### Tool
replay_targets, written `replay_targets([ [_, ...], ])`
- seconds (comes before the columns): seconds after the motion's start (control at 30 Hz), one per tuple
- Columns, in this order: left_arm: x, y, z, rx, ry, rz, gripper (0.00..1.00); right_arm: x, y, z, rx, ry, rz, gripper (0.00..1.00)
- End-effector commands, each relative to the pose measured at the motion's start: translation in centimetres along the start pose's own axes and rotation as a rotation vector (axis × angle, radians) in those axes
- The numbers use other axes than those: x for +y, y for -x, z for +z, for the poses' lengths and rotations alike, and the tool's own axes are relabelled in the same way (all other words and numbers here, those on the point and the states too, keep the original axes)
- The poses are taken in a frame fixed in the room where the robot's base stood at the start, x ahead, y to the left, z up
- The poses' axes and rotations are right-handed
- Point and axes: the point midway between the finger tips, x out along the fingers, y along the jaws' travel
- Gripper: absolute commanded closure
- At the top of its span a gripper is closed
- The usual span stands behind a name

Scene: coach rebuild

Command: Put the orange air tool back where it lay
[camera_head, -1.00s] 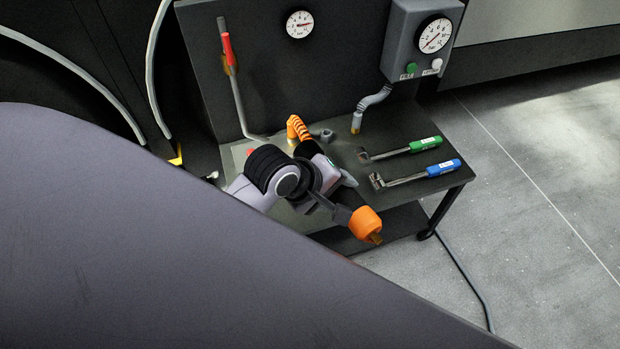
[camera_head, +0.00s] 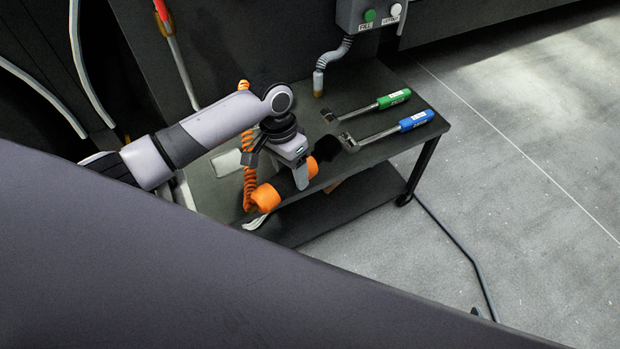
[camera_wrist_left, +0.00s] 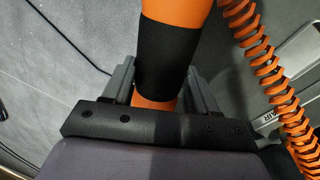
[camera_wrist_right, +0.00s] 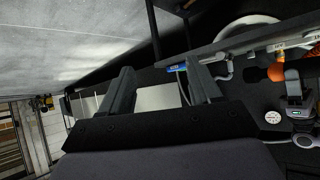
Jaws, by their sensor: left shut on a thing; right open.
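The orange air tool (camera_head: 265,198) is held by my left gripper (camera_head: 297,172) above the front edge of the dark bench (camera_head: 372,100). Its orange end points to the front left, its black end to the back right. In the left wrist view the tool's black band (camera_wrist_left: 168,55) and orange body lie between the two fingers. An orange coiled hose (camera_head: 250,165) hangs beside the tool; it also shows in the left wrist view (camera_wrist_left: 270,70). My right gripper (camera_wrist_right: 160,88) is open and empty, and is out of the head view.
A green-handled wrench (camera_head: 393,99) and a blue-handled wrench (camera_head: 415,121) lie on the bench's right part. A pale plate (camera_head: 226,163) lies on its left part; an AIR label (camera_wrist_left: 268,118) shows in the left wrist view.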

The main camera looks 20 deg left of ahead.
Motion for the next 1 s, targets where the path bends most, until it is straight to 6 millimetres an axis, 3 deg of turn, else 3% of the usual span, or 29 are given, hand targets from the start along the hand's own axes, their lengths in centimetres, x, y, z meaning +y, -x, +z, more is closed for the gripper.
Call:
replay_targets([
  [0.1,-4.0,-0.9,0.5,-0.013,-0.132,-0.073,1.00,0.0,-1.3,1.5,0.003,-0.002,-0.003,0.37],
  [0.33,-8.2,-0.6,1.6,-0.020,-0.276,-0.146,1.00,-0.1,-2.2,2.3,0.005,-0.005,-0.008,0.37],
  [0.57,-9.3,-0.6,1.9,-0.019,-0.314,-0.164,1.00,-0.2,-2.5,2.3,0.011,-0.005,-0.010,0.37],
  [0.8,-9.6,-2.2,2.0,-0.019,-0.314,-0.164,1.00,-1.3,-3.4,2.7,0.033,0.012,-0.033,0.37],
  [0.9,-9.7,-3.1,2.0,-0.020,-0.313,-0.165,1.00,-2.4,-3.6,1.0,0.081,0.026,-0.056,0.37],
  [1.0,-9.9,-3.9,2.0,-0.020,-0.314,-0.166,1.00,-3.0,-3.9,0.5,0.105,0.041,-0.069,0.37],
])
